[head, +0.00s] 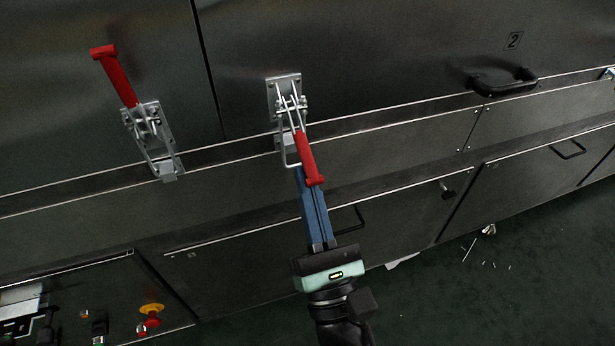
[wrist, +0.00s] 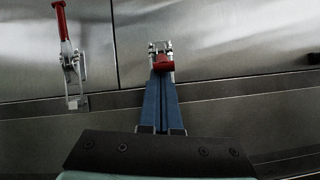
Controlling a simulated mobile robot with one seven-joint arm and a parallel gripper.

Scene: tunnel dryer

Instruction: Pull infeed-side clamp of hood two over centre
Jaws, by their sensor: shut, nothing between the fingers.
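The clamp on hood two (head: 286,90) sits just right of the hood seam. Its red handle (head: 308,158) points down and slightly right, and its wire loop hangs down to the catch on the rail below. My gripper (head: 306,172) has long blue fingers, closed together and empty. The fingertips are at the handle's lower end, which covers part of them in the head view; I cannot tell whether they touch. In the wrist view, the red handle (wrist: 163,65) shows end-on just above the fingertips (wrist: 161,78).
Another clamp (head: 150,130) left of the seam has its red handle pointing up. A black hood handle (head: 505,82) lies to the right under the number 2 plate (head: 514,41). A control panel with a red-and-yellow button (head: 150,313) is at lower left. Debris lies on the green floor.

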